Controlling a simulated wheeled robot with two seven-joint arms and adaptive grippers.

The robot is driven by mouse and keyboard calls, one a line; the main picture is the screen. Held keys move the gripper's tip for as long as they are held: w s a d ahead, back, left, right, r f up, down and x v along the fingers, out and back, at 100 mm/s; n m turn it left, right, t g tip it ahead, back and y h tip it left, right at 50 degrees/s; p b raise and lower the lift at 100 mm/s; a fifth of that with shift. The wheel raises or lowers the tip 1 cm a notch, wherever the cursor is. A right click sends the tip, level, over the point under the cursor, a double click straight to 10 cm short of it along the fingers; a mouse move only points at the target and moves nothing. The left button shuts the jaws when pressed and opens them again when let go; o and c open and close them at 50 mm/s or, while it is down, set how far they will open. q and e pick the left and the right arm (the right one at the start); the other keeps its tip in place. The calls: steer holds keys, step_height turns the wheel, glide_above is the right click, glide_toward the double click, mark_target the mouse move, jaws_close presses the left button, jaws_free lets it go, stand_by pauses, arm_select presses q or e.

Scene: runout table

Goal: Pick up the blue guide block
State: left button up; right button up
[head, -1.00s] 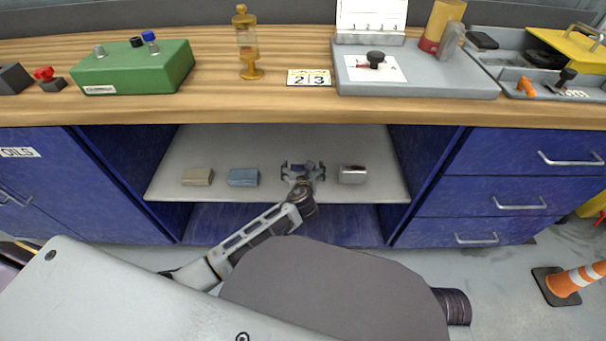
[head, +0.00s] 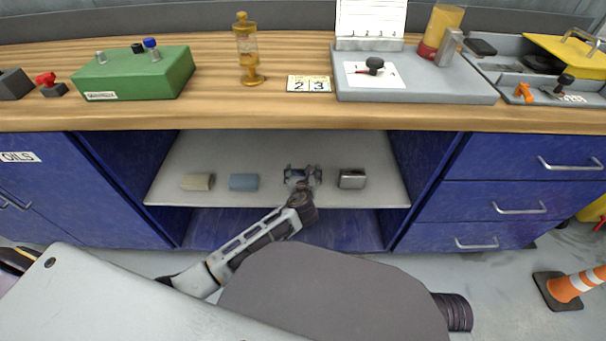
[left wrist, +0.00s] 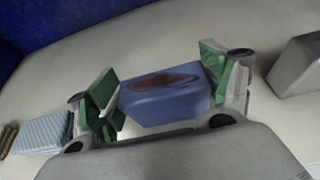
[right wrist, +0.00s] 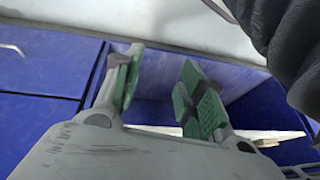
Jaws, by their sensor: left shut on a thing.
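A blue block (left wrist: 165,100) with a dark reddish-brown patch on top sits between the green-padded fingers of my left gripper (left wrist: 163,92) in the left wrist view. The gripper is shut on it, one finger at each end. In the head view my left gripper (head: 303,174) is at the shelf, between a grey-blue block (head: 244,182) and a silvery block (head: 352,179); the held block is mostly hidden there. In the left wrist view the grey-blue block (left wrist: 43,135) looks ribbed. My right gripper (right wrist: 160,85) is open and empty in the right wrist view.
A beige block (head: 198,182) lies at the left of the pale shelf (head: 280,148). Blue cabinet walls close the shelf in on both sides. The wooden worktop (head: 215,115) overhangs it. A traffic cone (head: 575,285) stands on the floor at the right.

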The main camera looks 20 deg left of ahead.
mark_target(303, 172)
arm_select(q)
steer(key=shift+r, duration=0.7)
steer(key=shift+r+p, duration=0.65)
steer(key=shift+r, duration=0.15)
step_height(303, 172, up, 5)
steer(key=shift+f+p, duration=0.1)
steer(key=shift+p, duration=1.05)
steer(key=shift+r+p, duration=0.4)
steer(key=shift+r, duration=0.7)
arm_select(e)
steer(key=shift+s+d+g+h, duration=0.3)
steer(key=shift+d+g+h, duration=0.2)
steer(key=shift+d+g, duration=0.35)
steer(key=shift+f, duration=0.15)
